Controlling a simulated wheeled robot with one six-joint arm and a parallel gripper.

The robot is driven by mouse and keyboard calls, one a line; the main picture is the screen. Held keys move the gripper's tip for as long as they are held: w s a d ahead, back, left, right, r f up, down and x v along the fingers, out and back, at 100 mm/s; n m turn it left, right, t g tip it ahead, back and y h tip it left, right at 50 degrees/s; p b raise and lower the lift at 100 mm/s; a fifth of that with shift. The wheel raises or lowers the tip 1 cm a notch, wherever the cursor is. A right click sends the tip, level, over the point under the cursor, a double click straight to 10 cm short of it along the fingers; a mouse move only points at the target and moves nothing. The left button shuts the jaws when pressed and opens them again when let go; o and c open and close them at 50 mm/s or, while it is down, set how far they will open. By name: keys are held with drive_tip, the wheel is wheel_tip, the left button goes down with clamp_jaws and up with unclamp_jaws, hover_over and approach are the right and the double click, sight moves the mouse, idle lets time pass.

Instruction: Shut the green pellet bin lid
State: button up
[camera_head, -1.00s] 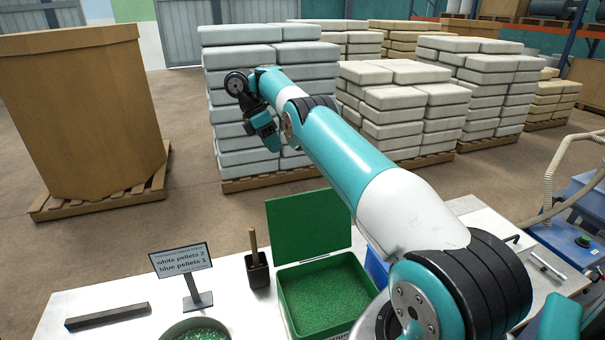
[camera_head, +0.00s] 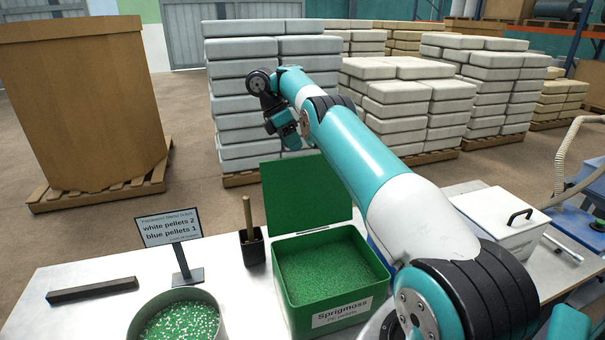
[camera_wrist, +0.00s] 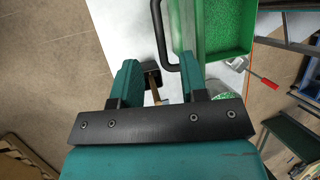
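In the head view my gripper (camera_head: 291,130) is above and beyond the lid.
A black holder (camera_head: 253,248) with a wooden-handled tool stands left of the bin. A sign (camera_head: 170,228), a bowl of mixed pellets (camera_head: 180,322) and a dark bar (camera_head: 92,290) are further left. A white lidded box (camera_head: 497,220) is at right, behind my arm.

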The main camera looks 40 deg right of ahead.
sight(300, 157)
drive_tip(key=b+x, duration=0.3)
drive_tip(key=x, duration=0.2)
drive_tip(key=shift+a, duration=0.1)
drive_tip(key=shift+c, duration=0.9)
clamp_jaws()
